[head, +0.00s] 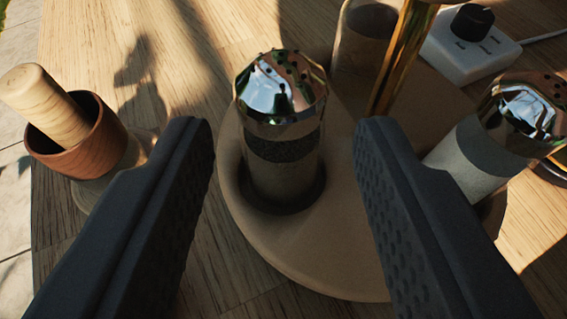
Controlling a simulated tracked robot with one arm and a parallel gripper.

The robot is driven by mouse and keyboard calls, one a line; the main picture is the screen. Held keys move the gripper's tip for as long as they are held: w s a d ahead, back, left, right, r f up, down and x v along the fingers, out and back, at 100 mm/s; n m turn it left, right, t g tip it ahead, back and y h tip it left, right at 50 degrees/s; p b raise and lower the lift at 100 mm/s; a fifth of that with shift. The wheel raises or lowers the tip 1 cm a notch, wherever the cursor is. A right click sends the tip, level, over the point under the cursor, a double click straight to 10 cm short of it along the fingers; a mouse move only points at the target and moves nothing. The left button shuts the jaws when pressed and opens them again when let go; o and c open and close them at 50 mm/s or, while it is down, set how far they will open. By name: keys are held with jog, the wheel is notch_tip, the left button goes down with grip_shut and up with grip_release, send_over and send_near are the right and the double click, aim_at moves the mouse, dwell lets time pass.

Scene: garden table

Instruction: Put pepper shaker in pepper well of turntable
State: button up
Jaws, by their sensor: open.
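A shaker (275,165) with a faceted chrome cap and a band of dark grains, which looks like pepper, stands upright in a round well of the beige turntable (300,262). My gripper (285,135) is open, with one dark finger on each side of this shaker and gaps between. A second chrome-capped shaker (465,160) with a grey band stands at the right, partly behind the right finger. Its base is hidden, so I cannot tell what it stands on. No label shows on either shaker.
A brass post (402,55) rises from the turntable, with an empty-looking cup or well (365,40) beside it. A white box with a black knob (472,22) is at the back right. A wooden mortar with pestle (75,140) stands left. Bare table (190,60) shows back left.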

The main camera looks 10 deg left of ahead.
jog(key=shift+s+d+r, duration=0.1)
jog(key=shift+s+r, duration=0.15)
jog(key=shift+s, duration=0.3)
jog(key=w+a+r+m+t+h, duration=0.1)
jog(key=a+r+t+h, duration=0.15)
jog(key=r, duration=1.25)
jog(key=w+a+r+t+h, duration=0.15)
jog(key=r+h, duration=0.25)
jog(key=r, duration=1)
jog(key=s+a+r+y, duration=0.1)
jog(key=s+a+r, duration=0.6)
jog(key=s+r, duration=0.2)
jog(key=s+a+r+m+g+y, duration=0.1)
jog(key=s+a+r+y, duration=0.1)
jog(key=s+a+r, duration=0.6)
notch_tip(320, 180, up, 4)
jog(key=shift+s+a+f+g, duration=0.2)
jog(key=shift+s+g, duration=0.1)
jog(key=shift+s, duration=0.85)
jog(key=shift+y, duration=0.25)
jog(key=shift+s, duration=0.1)
jog(key=shift+c, duration=0.5)
